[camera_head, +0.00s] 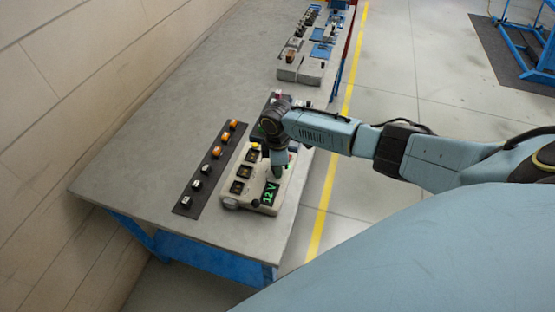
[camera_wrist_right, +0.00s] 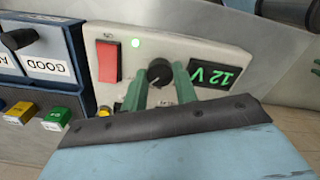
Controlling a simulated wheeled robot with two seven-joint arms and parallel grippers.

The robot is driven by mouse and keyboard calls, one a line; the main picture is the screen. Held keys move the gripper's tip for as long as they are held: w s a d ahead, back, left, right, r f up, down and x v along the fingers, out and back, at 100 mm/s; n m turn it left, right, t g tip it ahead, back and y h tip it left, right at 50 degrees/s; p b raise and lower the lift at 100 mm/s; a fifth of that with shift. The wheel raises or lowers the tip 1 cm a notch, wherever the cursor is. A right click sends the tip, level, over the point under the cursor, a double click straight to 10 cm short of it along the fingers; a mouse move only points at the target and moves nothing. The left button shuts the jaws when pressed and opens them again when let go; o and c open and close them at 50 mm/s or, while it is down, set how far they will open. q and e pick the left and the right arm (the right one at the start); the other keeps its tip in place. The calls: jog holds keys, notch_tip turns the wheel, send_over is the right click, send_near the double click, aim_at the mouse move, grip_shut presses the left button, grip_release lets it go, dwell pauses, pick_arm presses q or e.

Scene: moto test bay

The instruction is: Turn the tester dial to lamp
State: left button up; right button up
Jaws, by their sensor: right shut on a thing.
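The tester (camera_head: 233,190) is a pale box on the bench, with a green-lit display (camera_head: 269,194) reading 12 V. In the right wrist view the tester (camera_wrist_right: 200,45) shows a black round dial (camera_wrist_right: 159,72) with a light pointer mark, beside the display (camera_wrist_right: 217,75). My right gripper (camera_wrist_right: 158,84) has its green fingers on both sides of the dial, shut on it. In the head view my right gripper (camera_head: 281,168) hides the dial. Lettering under the dial is partly covered by the fingers; I cannot tell the dial's setting. My left gripper is not in view.
A red rocker switch (camera_wrist_right: 108,62) and a lit green lamp (camera_wrist_right: 135,43) sit near the dial. A blue box with a GOOD label (camera_wrist_right: 50,66) and coloured buttons is close by. A dark strip with orange and white parts (camera_head: 209,167) lies left of the tester.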

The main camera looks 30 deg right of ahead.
jog(key=shift+m+p, duration=0.6)
jog(key=shift+m, duration=0.4)
jog(key=o, duration=1)
jog(key=shift+r, duration=0.1)
notch_tip(320, 180, up, 13)
jog(key=shift+r, duration=0.1)
